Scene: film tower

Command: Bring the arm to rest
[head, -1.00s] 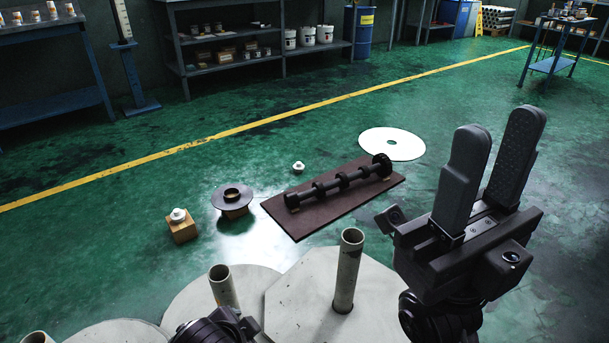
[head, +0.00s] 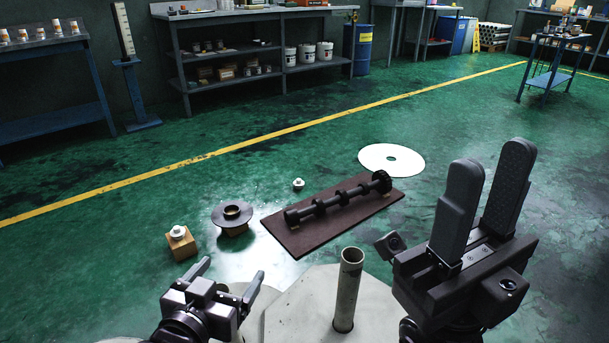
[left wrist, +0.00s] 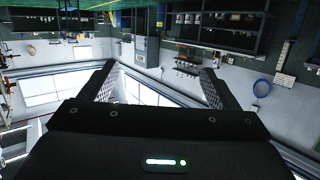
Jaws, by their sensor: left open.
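My left gripper (head: 230,272) comes in at the bottom left of the head view, low over pale round and angular plates. Its two fingers stand apart with nothing between them, pointing up and away. The left wrist view also shows its fingers (left wrist: 158,68) spread and empty, with an upside-down view of the room behind. My right gripper (head: 493,155) stands at the right of the head view, fingers up, with an empty gap between them.
A pale upright tube (head: 347,290) stands between the grippers. Beyond lie a brown board (head: 300,238) with a dark shaft (head: 338,200), a flanged dark part (head: 232,216), a wooden block (head: 180,245) and a white disc (head: 392,158). Green floor is open farther back.

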